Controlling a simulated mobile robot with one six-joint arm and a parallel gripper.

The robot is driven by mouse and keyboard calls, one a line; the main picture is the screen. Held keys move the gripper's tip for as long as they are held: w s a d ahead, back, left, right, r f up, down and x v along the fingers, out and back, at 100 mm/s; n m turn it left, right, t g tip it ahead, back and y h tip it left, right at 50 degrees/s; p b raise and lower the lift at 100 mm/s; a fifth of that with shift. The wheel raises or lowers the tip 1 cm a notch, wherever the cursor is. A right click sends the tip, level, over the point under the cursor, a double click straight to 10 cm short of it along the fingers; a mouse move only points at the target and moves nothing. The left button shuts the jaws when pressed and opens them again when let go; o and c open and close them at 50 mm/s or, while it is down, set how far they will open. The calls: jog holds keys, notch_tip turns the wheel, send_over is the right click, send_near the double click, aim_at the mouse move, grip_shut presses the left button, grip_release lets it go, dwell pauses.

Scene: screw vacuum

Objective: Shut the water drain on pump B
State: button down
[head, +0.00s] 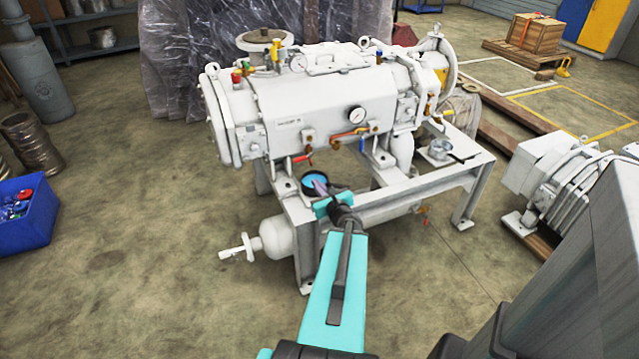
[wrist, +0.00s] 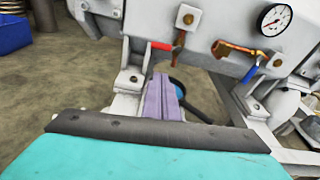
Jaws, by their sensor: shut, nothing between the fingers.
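Pump B (head: 310,100) is a white machine on a white frame; its small label is hard to read. On its lower side are a valve with a red handle (head: 301,158) and an orange-brass pipe valve with a blue handle (head: 362,145). In the wrist view the red handle (wrist: 161,46) lies roughly level, left of its brass body. The blue handle (wrist: 250,73) slants down. No drain label is legible. My gripper (head: 319,186) is shut and empty, below the red-handled valve and apart from it. Its purple fingers (wrist: 161,84) show in the wrist view.
A round black-rimmed thing with blue inside (head: 314,178) is beside my fingers. Another red handle (head: 425,221) hangs below the frame rail (head: 400,200). A blue crate (head: 24,215) is at left; floor between is clear.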

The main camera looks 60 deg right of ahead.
jog(key=shift+s+a+r+p, duration=0.15)
jog(key=shift+s+a+p, duration=0.2)
jog(key=shift+s+p, duration=0.2)
dwell(0.4)
